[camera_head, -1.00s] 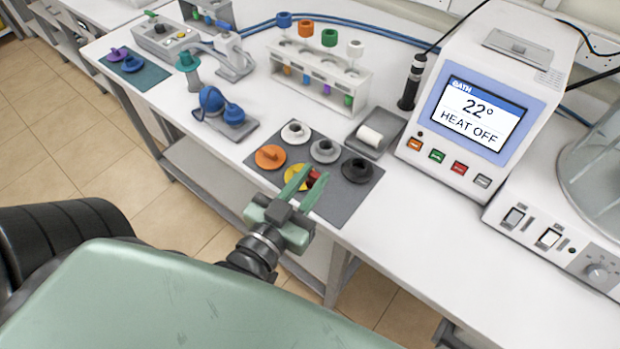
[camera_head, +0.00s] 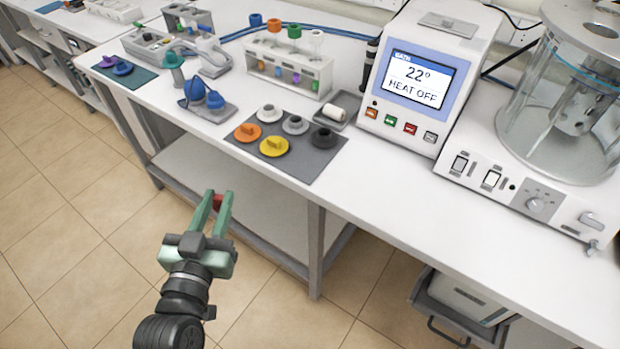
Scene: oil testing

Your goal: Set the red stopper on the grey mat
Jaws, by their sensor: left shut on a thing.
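The red stopper (camera_head: 217,203) shows as a small red patch between the green fingers of my left gripper (camera_head: 218,198); the fingers hide most of it. My left gripper is shut on it, in front of the bench, with floor and the lower shelf behind it in the picture. The grey mat (camera_head: 312,163) lies on the bench top near its front edge, up and right of the gripper and apart from it. On the mat stand orange (camera_head: 248,132), yellow (camera_head: 274,147), white (camera_head: 269,113), light grey (camera_head: 295,125) and black (camera_head: 324,138) stoppers. The mat's front right part is bare.
A grey tray with a white roll (camera_head: 334,112) sits behind the mat. The bath unit (camera_head: 420,75) stands to the right. A blue item on a grey base (camera_head: 208,108) and a tube rack (camera_head: 288,68) stand left and behind. The bench's front edge lies between gripper and mat.

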